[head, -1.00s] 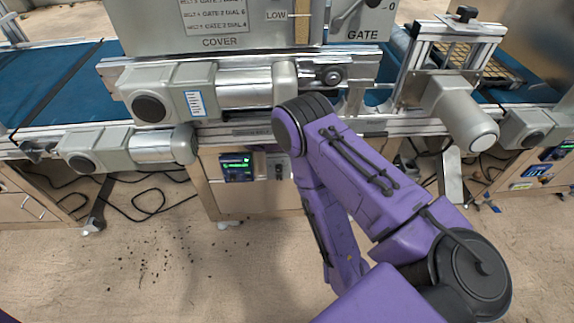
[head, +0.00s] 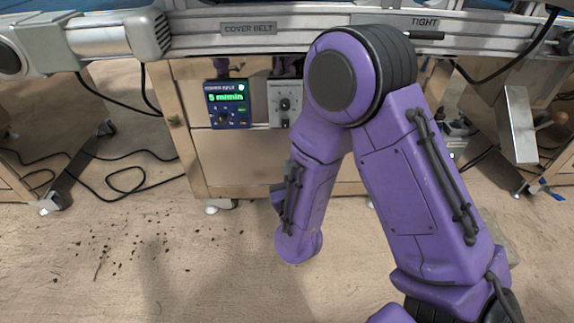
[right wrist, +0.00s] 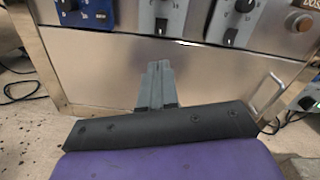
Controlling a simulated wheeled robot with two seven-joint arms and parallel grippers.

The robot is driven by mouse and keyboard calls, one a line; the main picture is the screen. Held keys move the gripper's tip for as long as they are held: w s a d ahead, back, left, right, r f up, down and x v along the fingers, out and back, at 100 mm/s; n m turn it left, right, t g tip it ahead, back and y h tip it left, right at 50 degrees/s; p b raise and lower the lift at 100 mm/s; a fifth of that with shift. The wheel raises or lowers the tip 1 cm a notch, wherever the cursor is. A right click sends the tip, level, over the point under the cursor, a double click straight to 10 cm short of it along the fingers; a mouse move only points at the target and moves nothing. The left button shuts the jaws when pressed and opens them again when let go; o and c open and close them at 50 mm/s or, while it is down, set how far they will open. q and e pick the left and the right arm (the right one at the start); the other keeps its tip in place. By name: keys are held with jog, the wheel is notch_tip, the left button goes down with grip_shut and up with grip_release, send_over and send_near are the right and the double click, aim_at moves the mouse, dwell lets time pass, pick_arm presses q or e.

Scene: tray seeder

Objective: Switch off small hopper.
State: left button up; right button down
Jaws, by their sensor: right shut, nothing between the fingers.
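In the right wrist view, a grey box (right wrist: 162,10) with a black switch (right wrist: 160,27) is just above my right gripper (right wrist: 160,68). A second grey box (right wrist: 235,16) with a black switch (right wrist: 230,37) is to its right. I cannot read which one is the small hopper's. My right gripper is shut and empty, its fingertips below the first switch and apparently apart from it. In the head view my arm hides it. My left gripper is not in view.
A blue controller (head: 227,104) reading 5 m/min is left of the grey box. A metal conveyor rail (head: 250,32) overhangs the cabinet. Cables lie on the floor.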

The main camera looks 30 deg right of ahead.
aim_at(286, 121)
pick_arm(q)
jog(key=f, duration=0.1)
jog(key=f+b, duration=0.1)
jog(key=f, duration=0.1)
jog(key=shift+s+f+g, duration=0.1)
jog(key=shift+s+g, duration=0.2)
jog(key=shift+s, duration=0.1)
pick_arm(e)
jog(key=m, duration=0.2)
jog(key=m+h, duration=0.1)
jog(key=m, duration=0.1)
jog(key=shift+w+r+t, duration=0.15)
jog(key=shift+w+t, duration=0.05)
jog(key=shift+t, duration=0.1)
